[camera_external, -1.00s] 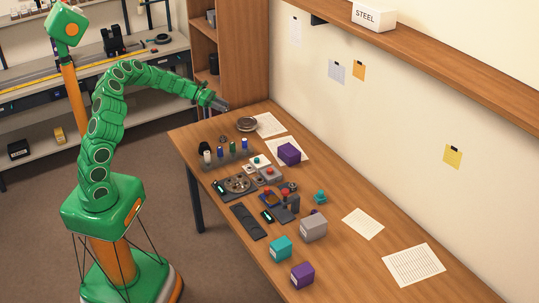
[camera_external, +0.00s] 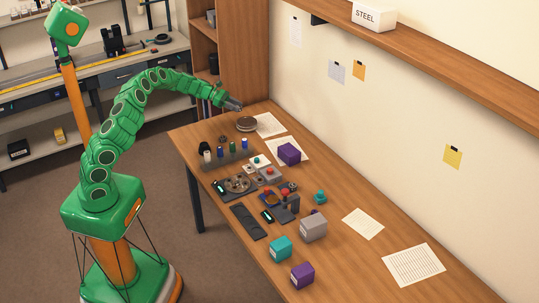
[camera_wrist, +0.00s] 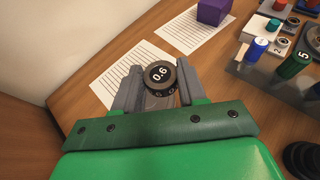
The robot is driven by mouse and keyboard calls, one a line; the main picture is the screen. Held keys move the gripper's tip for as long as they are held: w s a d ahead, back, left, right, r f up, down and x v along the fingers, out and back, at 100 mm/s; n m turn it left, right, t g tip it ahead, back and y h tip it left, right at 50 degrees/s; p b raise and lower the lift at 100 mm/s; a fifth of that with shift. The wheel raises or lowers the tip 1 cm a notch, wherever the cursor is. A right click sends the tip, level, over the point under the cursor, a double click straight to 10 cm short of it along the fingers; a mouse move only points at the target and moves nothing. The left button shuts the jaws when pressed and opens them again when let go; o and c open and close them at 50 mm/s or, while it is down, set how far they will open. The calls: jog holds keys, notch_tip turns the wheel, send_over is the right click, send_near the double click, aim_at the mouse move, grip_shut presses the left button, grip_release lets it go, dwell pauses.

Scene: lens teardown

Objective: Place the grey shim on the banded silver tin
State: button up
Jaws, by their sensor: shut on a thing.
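My gripper (camera_wrist: 155,88) is shut on the dark grey round shim (camera_wrist: 160,75), which is marked 0.6 in white and sits between the two fingers in the wrist view. In the external view my gripper (camera_external: 234,104) is in the air near the far end of the table. The banded silver tin (camera_external: 246,125) stands on the table there, just below and to the right of the gripper tips. The shim is too small to make out in the external view.
White printed sheets (camera_external: 270,125) lie beside the tin. A purple box (camera_external: 289,154) stands farther along the table. A rack with several coloured pegs (camera_external: 228,155) is near the left edge. A wooden shelf unit (camera_external: 243,55) rises behind the far end.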

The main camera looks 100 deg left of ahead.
send_over(244, 121)
jog(key=shift+s+d+f, duration=0.15)
jog(key=shift+d+f, duration=0.05)
jog(key=shift+f, duration=1.15)
jog(key=shift+s+d+f, duration=0.1)
jog(key=shift+d+f, duration=0.05)
jog(key=shift+f, duration=1.2)
jog(key=shift+w+a+f, duration=0.2)
jog(key=shift+a+f, duration=0.05)
jog(key=shift+f, duration=1.6)
jog(key=shift+f, duration=0.1)
jog(key=o, duration=1)
jog(key=shift+o, duration=0.2)
